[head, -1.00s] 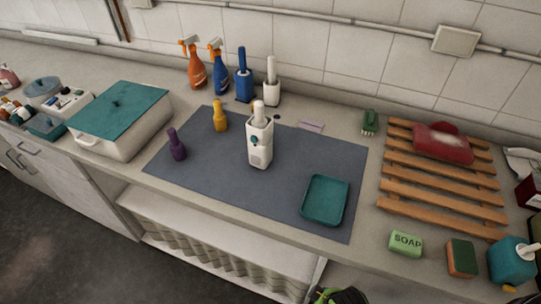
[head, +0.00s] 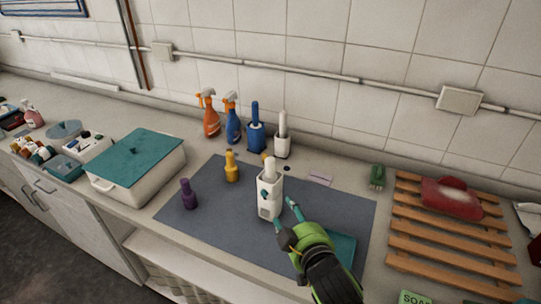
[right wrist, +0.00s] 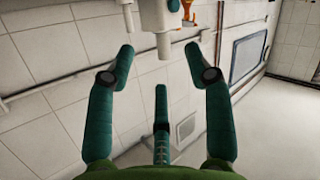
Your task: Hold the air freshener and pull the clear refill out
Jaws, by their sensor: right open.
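The white air freshener (head: 270,198) stands upright on the grey mat, with a teal spot on its front. The pale refill (head: 269,168) sticks up out of its top. My right gripper (head: 284,213) is open and empty, close to the freshener's right and near side; the arm hides part of the mat there. In the right wrist view the freshener (right wrist: 154,14) shows upside down at the top, with the refill (right wrist: 163,46) pointing down between the spread fingers, seemingly beyond the tips. My left gripper is not in view.
Yellow (head: 231,168) and purple (head: 189,194) bottles stand left on the mat (head: 225,215). A teal tray (head: 343,247) is partly hidden by my right arm. Spray bottles and brush holders line the back. A wooden rack (head: 440,245) with a red item is at right.

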